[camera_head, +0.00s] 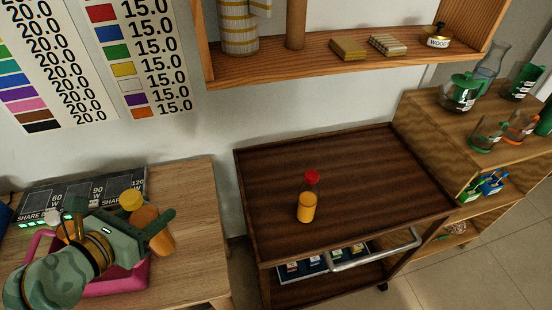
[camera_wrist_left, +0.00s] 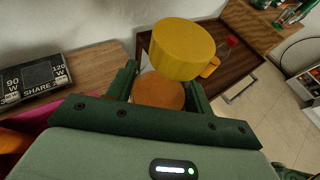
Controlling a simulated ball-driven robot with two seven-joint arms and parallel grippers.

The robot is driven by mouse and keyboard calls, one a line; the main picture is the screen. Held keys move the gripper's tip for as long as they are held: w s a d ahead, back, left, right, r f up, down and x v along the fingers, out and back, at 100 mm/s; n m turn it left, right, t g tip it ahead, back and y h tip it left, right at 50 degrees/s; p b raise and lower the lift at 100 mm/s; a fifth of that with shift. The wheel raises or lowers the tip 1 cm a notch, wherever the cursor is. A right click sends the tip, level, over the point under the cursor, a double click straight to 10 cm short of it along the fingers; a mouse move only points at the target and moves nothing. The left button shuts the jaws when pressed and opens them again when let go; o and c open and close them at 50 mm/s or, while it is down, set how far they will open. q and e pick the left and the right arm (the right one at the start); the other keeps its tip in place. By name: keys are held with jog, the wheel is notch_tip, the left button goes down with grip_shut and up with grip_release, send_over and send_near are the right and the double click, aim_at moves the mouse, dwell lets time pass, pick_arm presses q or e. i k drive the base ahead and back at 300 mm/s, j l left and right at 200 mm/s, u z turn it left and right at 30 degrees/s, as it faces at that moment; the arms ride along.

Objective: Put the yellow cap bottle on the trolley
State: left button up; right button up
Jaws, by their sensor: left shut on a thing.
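The yellow cap bottle has an orange body (camera_head: 156,237) and a yellow cap (camera_head: 131,200). My left gripper (camera_head: 150,226) is shut around it, above the wooden table on the left. The bottle is tilted, and part of it is hidden by the gripper. In the left wrist view the yellow cap (camera_wrist_left: 182,48) stands above the fingers, with the orange body (camera_wrist_left: 160,92) between them. The dark wood trolley (camera_head: 265,185) is to the right, apart from the gripper. A red cap bottle (camera_head: 306,205) stands upright on its top. My right gripper is out of view.
A pink crate (camera_head: 120,283) sits under my left arm on the wooden table (camera_head: 194,205). A dark power station (camera_head: 95,190) is behind it. A wall shelf (camera_head: 300,63) overhangs behind the trolley. The trolley top has free room around the red cap bottle. Shelves (camera_head: 425,125) with jugs stand at right.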

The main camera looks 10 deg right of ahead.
aim_at(353, 205)
jog(key=i+l+u, duration=0.15)
jog(key=l+u, duration=0.15)
jog(key=l, duration=1.3)
jog(key=l+u, duration=0.3)
jog(key=l, duration=1.3)
